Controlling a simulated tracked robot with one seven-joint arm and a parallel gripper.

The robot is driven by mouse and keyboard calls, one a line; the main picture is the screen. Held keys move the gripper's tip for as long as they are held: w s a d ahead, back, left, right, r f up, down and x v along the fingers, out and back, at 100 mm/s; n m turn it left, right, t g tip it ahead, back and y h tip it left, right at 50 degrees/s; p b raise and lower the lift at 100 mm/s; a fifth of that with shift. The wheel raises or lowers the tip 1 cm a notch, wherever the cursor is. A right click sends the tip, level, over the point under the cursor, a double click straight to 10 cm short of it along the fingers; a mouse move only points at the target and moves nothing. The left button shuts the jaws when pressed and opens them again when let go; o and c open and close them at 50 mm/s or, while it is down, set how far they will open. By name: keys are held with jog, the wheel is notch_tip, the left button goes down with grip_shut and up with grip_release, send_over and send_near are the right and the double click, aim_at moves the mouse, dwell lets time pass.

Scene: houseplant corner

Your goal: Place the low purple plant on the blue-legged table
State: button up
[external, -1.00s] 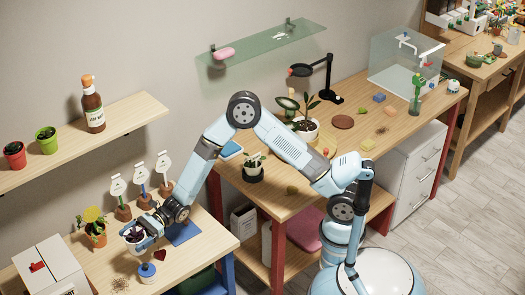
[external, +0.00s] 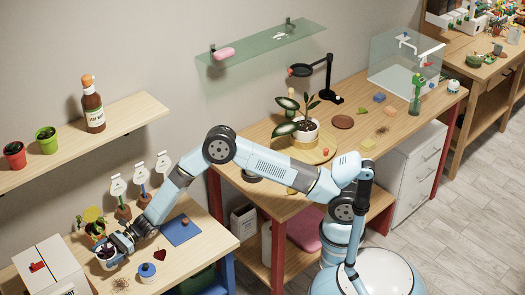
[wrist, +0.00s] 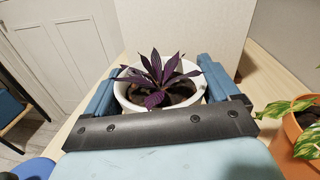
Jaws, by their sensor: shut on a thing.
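The low purple plant (wrist: 158,72) has dark purple striped leaves and sits upright in a white pot (wrist: 125,90). My gripper (wrist: 160,95) is shut on this pot, with one blue finger on either side of it. In the external view my gripper (external: 110,250) is low over the left part of the blue-legged table (external: 205,247), and the plant (external: 106,252) is largely hidden by it. I cannot tell whether the pot touches the tabletop.
A yellow-green plant in an orange pot (external: 96,230) stands close behind my gripper. A white box (external: 50,268) is to its left, and a blue-topped round item (external: 147,270) to its right. A blue mat (external: 181,229) lies farther right. A shelf (external: 70,142) hangs above.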

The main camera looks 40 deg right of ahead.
jog(key=shift+w+a+f, duration=0.1)
jog(key=shift+f, duration=1.6)
jog(key=o, duration=1)
jog(key=shift+f, duration=0.1)
jog(key=d, duration=0.4)
jog(key=w+d, duration=0.1)
jog(key=d, duration=0.7)
jog(key=shift+w, duration=0.25)
